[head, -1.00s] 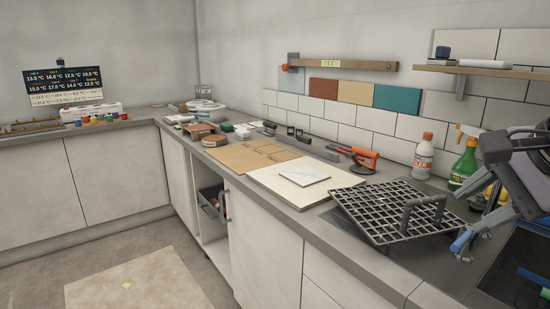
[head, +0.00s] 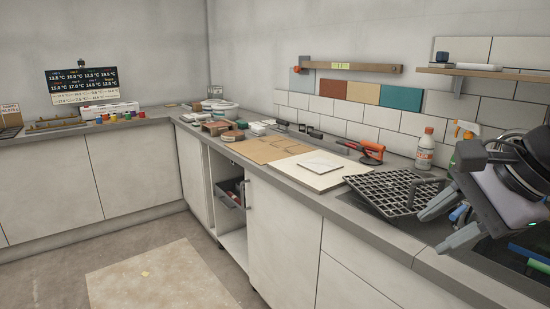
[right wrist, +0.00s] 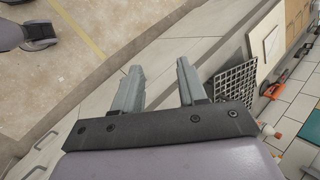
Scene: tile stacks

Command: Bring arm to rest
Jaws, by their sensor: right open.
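My right gripper (head: 431,233) shows at the right of the head view, open, with nothing between its two grey fingers. It is in the air by the counter's front edge, in front of the dark rack (head: 392,190). In the right wrist view its fingers (right wrist: 159,67) stand apart and empty, with the cabinet fronts and floor beyond them. The same rack (right wrist: 231,82) shows there to the right of the fingers, apart from them. My left gripper is not seen in the head view.
The grey counter (head: 357,215) runs along the right wall. It carries tile boards (head: 308,172), an orange-handled tool (head: 371,153) and a white bottle (head: 425,148). A drawer (head: 229,197) shows in an open cabinet bay. The floor in front is clear around a beige mat (head: 165,280).

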